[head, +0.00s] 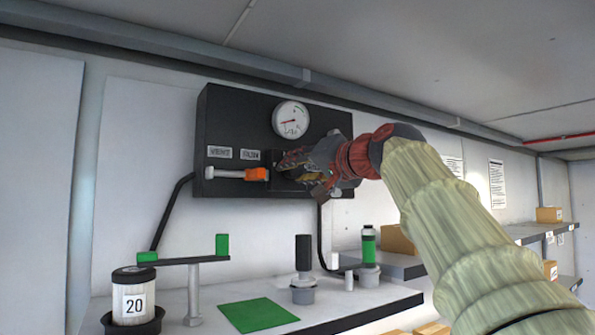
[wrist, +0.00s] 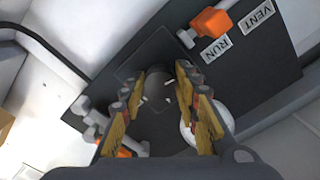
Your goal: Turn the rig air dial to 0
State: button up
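A black wall panel (head: 233,115) carries the rig controls. In the wrist view, a dark round knob (wrist: 158,88) on a dark square plate shows between my fingertips; it appears to be the air dial. Small white marks lie near it, but I cannot read its setting. My gripper (head: 292,168) is in front of the panel and hides the dial in the head view. In the wrist view my gripper (wrist: 160,92) has its two fingers apart, one on each side of the knob. I cannot tell whether either finger touches it.
A lever with an orange handle (head: 257,174) sits just left of my gripper, under two label plates. Below, a bench (head: 345,305) holds a canister marked 20 (head: 133,298) and a green bottle (head: 368,246).

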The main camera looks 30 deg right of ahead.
jog(key=o, duration=0.5)
jog(key=shift+c, duration=0.2)
jog(key=s, duration=1.2)
jog(key=shift+d, duration=0.2)
